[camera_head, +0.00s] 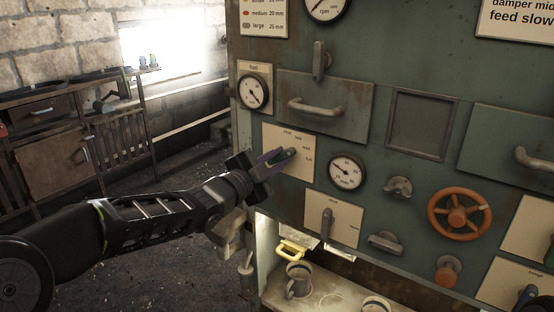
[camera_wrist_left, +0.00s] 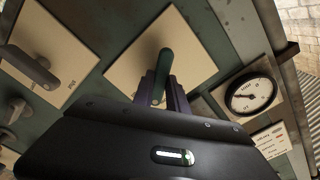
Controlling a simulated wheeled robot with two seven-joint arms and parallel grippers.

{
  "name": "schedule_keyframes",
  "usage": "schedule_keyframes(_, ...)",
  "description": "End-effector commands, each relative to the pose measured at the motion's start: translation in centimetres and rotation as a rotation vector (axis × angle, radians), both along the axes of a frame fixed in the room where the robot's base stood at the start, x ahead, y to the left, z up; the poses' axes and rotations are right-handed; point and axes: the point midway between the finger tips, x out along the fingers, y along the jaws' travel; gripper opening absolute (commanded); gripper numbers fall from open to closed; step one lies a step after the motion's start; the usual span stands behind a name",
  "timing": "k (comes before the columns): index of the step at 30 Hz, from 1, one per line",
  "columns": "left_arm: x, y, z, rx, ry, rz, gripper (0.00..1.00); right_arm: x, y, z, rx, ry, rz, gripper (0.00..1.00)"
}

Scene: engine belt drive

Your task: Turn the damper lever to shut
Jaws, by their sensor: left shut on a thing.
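The damper lever (camera_head: 290,152) is a dark grey-green handle on a cream plate (camera_head: 300,170) with small position labels, on the green machine panel. Its free end points right, towards the labels on the plate's right side; the labels are too small to read surely. My left gripper (camera_head: 274,158) is shut on the lever. In the left wrist view the lever (camera_wrist_left: 164,66) stands between the two dark fingers (camera_wrist_left: 161,92), which hide part of it. My right gripper is not in view.
A gauge (camera_head: 346,172) sits just right of the plate, another gauge (camera_head: 253,91) above left. A second lever (camera_head: 327,222) is below on its own plate. A drawer handle (camera_head: 315,107), an orange handwheel (camera_head: 459,213) and a shelf with a mug (camera_head: 299,281) are nearby.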

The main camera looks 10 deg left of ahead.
Motion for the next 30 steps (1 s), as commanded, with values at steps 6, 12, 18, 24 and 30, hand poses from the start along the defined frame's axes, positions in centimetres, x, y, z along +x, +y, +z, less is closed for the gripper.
schedule_keyframes(6,0.0,0.0,0.1,-0.133,0.054,-0.001,0.0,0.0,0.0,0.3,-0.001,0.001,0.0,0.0)
schedule_keyframes(12,0.0,0.0,0.1,-0.297,0.119,-0.001,0.0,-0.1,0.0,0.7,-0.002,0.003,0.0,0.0)
schedule_keyframes(18,0.0,0.0,0.2,-0.474,0.19,0.0,0.0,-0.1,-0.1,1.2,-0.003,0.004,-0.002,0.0)
schedule_keyframes(24,0.1,0.1,0.2,-0.645,0.258,0.0,0.0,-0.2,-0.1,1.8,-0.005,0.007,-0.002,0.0)
schedule_keyframes(30,0.1,0.2,0.1,-0.781,0.312,0.001,0.0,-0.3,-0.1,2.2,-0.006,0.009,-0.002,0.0)
